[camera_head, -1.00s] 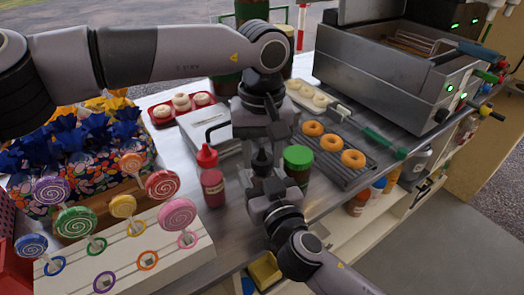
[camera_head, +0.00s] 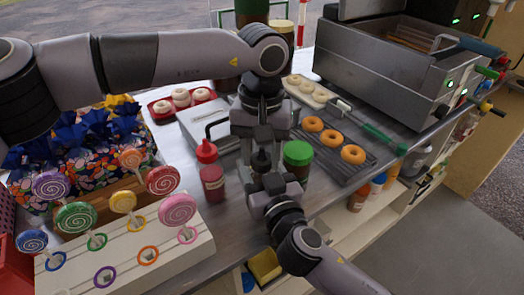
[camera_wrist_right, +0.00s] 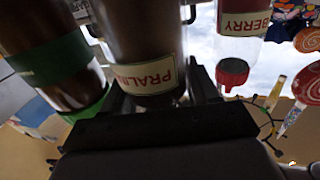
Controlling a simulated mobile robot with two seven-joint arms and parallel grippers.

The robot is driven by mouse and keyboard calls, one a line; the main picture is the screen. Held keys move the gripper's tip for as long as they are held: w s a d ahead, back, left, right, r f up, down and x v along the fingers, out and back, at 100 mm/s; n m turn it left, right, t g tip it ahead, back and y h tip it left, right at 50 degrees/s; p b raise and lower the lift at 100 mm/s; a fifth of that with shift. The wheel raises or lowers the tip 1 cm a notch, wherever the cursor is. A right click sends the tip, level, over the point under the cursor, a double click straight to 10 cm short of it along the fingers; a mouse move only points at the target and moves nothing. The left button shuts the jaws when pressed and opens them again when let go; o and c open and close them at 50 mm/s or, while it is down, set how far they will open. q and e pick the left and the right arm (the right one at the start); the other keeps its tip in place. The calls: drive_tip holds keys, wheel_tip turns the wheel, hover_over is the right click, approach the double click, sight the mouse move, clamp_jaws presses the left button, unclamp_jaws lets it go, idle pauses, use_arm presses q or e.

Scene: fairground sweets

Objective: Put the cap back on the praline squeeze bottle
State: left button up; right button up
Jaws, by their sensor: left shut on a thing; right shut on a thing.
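The praline squeeze bottle (camera_wrist_right: 147,72) shows in the right wrist view, brown with a cream label, its picture upside down. My right gripper (camera_head: 268,184) is shut on it; in the head view the bottle is mostly hidden between the grippers. My left gripper (camera_head: 262,143) points down from above and is shut on a dark cap (camera_head: 261,160). The cap is pointed and upright, close above the right gripper. I cannot tell whether the cap touches the bottle.
A red-capped berry bottle (camera_head: 212,183) stands left of the grippers. A rack with doughnuts (camera_head: 352,155) lies further right. A lollipop stand (camera_head: 130,262) is at front left. Free counter lies between stand and grippers.

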use_arm(q)
drive_tip(key=m, duration=0.7)
drive_tip(key=shift+w+a+m, duration=0.1)
drive_tip(key=shift+m, duration=0.3)
drive_tip(key=o, duration=1)
drive_tip(key=shift+r, duration=0.15)
wheel_tip(320, 180, up, 4)
drive_tip(key=shift+r, duration=0.15)
drive_tip(key=shift+c, duration=0.2)
